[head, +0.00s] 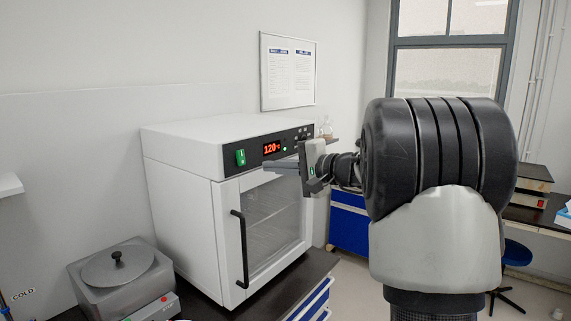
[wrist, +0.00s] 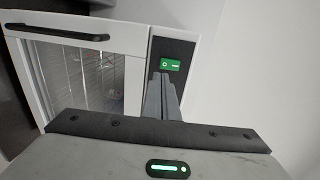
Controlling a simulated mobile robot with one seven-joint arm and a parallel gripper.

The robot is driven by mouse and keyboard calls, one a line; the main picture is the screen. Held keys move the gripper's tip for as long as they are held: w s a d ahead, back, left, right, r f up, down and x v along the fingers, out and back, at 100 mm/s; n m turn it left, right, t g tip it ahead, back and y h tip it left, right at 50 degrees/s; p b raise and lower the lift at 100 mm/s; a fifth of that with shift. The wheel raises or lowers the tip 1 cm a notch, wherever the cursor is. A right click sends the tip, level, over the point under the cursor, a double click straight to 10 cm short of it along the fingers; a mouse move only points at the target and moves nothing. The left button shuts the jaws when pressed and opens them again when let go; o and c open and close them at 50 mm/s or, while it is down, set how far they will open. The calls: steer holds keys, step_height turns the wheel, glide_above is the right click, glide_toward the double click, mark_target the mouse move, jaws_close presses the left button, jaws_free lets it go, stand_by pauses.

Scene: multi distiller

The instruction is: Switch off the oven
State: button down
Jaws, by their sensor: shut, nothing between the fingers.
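The oven (head: 180,175) is a white box with a glass door and a black handle, standing on a dark counter. Its red display (head: 271,148) is lit and reads 120°C. The green rocker switch (head: 240,157) sits left of the display on the front panel. It also shows in the wrist view (wrist: 170,65), with a circle and a bar mark. My gripper (head: 266,165) is shut and empty, in front of the panel to the right of the switch. In the wrist view its fingertips (wrist: 163,77) appear at the switch's lower edge; I cannot tell whether they touch.
A grey lidded heating bath (head: 120,285) stands left of the oven. The oven door (head: 270,225) is closed, with its handle (head: 241,250) sticking out below the switch. A notice board (head: 288,72) hangs on the wall behind. A blue cabinet (head: 348,228) stands to the right.

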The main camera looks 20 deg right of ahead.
mark_target(244, 165)
steer(key=p+x, duration=0.1)
steer(key=x, duration=0.6)
steer(key=shift+w+a+p, duration=0.1)
steer(key=shift+p, duration=0.3)
steer(key=shift+f, duration=0.15)
steer(key=b, duration=0.1)
steer(key=f+b, duration=0.1)
steer(key=b, duration=0.1)
steer(key=shift+w+a, duration=0.1)
steer(key=shift+w, duration=0.1)
steer(key=shift+r, duration=0.5)
